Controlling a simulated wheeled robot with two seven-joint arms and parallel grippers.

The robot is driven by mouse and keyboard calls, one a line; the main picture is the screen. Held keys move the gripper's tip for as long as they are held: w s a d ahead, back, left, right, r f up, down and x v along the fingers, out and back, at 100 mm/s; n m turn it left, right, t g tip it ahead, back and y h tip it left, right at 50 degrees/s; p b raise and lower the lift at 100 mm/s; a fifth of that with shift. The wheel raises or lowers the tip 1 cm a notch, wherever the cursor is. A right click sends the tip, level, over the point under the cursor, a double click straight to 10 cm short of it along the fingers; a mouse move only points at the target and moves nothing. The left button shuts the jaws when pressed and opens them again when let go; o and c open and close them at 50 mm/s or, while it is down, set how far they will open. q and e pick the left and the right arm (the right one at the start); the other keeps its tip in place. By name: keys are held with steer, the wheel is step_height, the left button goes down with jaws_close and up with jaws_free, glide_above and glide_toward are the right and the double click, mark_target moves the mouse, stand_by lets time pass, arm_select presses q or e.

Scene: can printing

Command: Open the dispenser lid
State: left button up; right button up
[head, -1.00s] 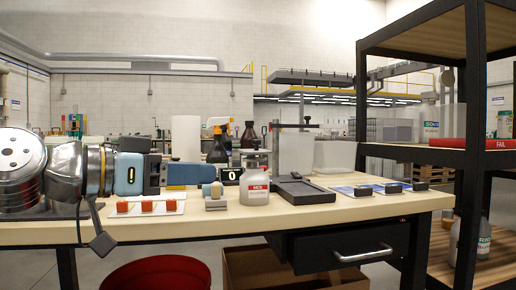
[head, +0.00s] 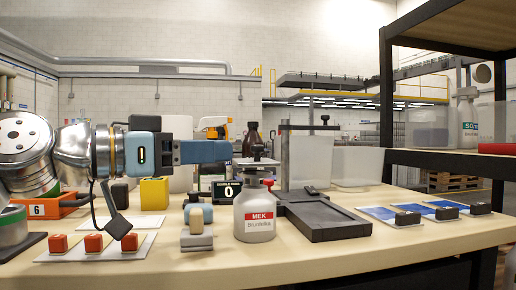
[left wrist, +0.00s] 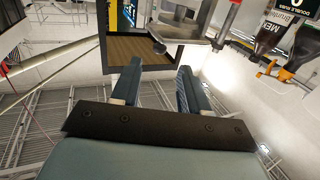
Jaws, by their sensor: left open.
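The dispenser is a white bottle labelled MEK (head: 255,215) with a metal dish-like top (head: 258,163) and a small red part at its right side. It stands upright on the bench. My left gripper (head: 228,152) comes in level from the left, with its fingertips just left of the dispenser's top and about at its height. In the head view I cannot tell if they touch. In the left wrist view the two fingers (left wrist: 158,72) are spread with nothing between them. My right gripper is not in view.
A black counter reading 0 (head: 229,191) stands left of the bottle. A black stand with a flat base (head: 328,220) is on its right. A grey block tool (head: 197,235), red blocks on a white sheet (head: 60,245) and blue panels (head: 378,212) lie around.

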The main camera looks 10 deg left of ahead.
mark_target(252, 149)
arm_select(q)
steer(key=x, duration=0.9)
steer(key=shift+c, duration=0.3)
jaws_close()
